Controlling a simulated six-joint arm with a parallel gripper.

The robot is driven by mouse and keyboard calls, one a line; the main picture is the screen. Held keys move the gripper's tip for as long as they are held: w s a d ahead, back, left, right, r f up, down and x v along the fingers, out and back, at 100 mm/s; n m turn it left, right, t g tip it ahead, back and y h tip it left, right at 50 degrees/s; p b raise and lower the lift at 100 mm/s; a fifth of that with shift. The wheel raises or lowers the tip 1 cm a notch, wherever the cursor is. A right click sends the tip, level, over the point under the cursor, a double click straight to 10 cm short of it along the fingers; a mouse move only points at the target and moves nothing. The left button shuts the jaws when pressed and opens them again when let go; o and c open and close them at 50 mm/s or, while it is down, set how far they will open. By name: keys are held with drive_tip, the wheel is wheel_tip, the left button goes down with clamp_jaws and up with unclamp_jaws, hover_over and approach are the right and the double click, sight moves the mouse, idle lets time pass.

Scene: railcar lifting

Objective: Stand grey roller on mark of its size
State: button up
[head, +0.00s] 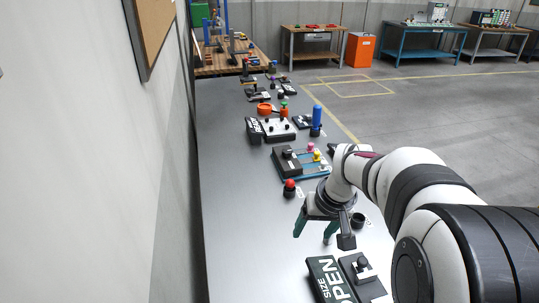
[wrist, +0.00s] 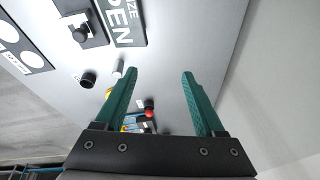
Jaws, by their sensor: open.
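The grey roller (wrist: 119,68) shows in the wrist view as a small pale cylinder just outside the left finger's tip, beside a black cup (wrist: 88,79). In the head view only a pale bit of it (head: 326,241) seems to show by the right finger. A black card (wrist: 20,44) with white round marks lies at the wrist view's left edge; which mark matches the roller I cannot tell. My gripper (wrist: 160,74) has its green fingers apart with nothing between them. In the head view my gripper (head: 314,231) points down over the grey table.
A black "SIZE OPEN" block (head: 325,277) and a black knobbed device (head: 362,268) stand at the near end. A red-topped black holder (head: 289,188) and a blue-based fixture (head: 305,165) stand farther back. The table's left side (head: 235,200) is bare.

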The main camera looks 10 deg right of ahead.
drive_tip(key=w+d+f+n+t+h, duration=0.1)
drive_tip(key=w+d+f, duration=0.25)
drive_tip(key=d, duration=0.25)
drive_tip(key=w+d+f, duration=0.2)
drive_tip(key=w+d, duration=0.2)
drive_tip(key=d, duration=0.1)
drive_tip(key=x, duration=1)
drive_tip(key=d+x, duration=0.1)
drive_tip(key=x, duration=0.3)
drive_tip(key=shift+f, duration=0.45)
clamp_jaws()
